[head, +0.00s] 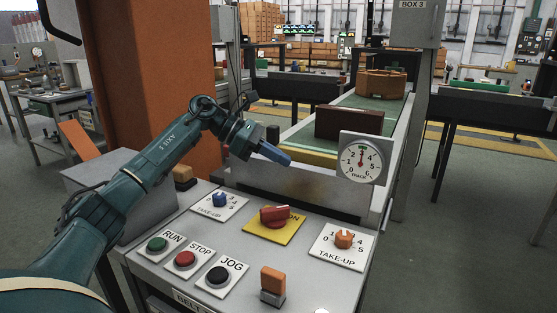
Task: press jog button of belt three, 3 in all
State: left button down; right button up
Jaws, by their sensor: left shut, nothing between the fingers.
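The JOG button (219,275) is a black round button on a white plate, at the front of the grey sloped control panel (320,285). A green RUN button (157,244) and a red STOP button (185,259) sit to its left. The belt label (190,301) on the panel's front edge is cut off, so its number cannot be read. My left gripper (284,158) is shut and empty. It is above the back of the panel, well apart from the JOG button, and points to the right. My right gripper is not in view.
A red rotary switch (275,216) on yellow, a blue TAKE-UP knob (220,200), an orange TAKE-UP knob (344,239) and an orange-topped switch (272,286) stand up from the panel. A TRACK dial (362,162) rises behind. An orange pillar (150,80) stands back left.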

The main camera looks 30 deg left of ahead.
aim_at(218, 275)
jog(key=k, duration=1)
